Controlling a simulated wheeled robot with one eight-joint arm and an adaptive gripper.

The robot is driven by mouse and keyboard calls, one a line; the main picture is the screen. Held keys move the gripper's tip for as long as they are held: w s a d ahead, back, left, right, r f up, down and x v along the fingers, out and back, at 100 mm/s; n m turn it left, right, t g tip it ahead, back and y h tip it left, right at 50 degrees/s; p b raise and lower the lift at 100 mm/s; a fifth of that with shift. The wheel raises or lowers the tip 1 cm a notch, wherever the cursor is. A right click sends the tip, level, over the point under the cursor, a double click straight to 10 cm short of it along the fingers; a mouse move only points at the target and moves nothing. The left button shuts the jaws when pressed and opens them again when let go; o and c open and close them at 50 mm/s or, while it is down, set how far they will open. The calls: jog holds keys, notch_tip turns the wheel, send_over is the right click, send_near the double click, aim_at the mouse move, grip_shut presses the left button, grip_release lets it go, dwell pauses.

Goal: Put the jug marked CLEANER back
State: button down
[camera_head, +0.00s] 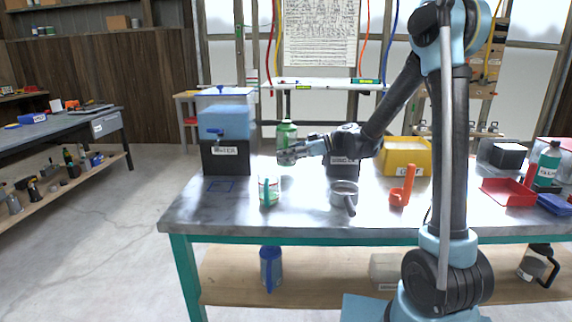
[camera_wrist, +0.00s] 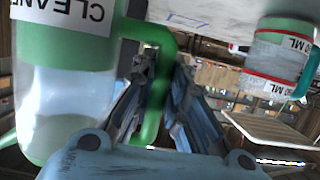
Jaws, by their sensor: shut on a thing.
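In the head view the jug's green top (camera_head: 287,132) stands just behind and left of my gripper (camera_head: 290,154). The gripper hides part of the jug's body, and I cannot tell whether its base touches the table. A blue rectangle outline (camera_head: 221,186) is marked on the bare tabletop at the left.
A measuring cup (camera_head: 268,190) with a teal handle stands in front of the jug. A WATER tank (camera_head: 226,158) stands at the back left. The left front tabletop is clear.

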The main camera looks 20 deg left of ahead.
jog(key=shift+f, duration=1.5)
jog(key=c, duration=1.6)
grip_release()
jog(key=shift+f, duration=0.1)
jog(key=shift+d, duration=0.1)
jog(key=v, duration=1.2)
jog(key=shift+w, duration=0.1)
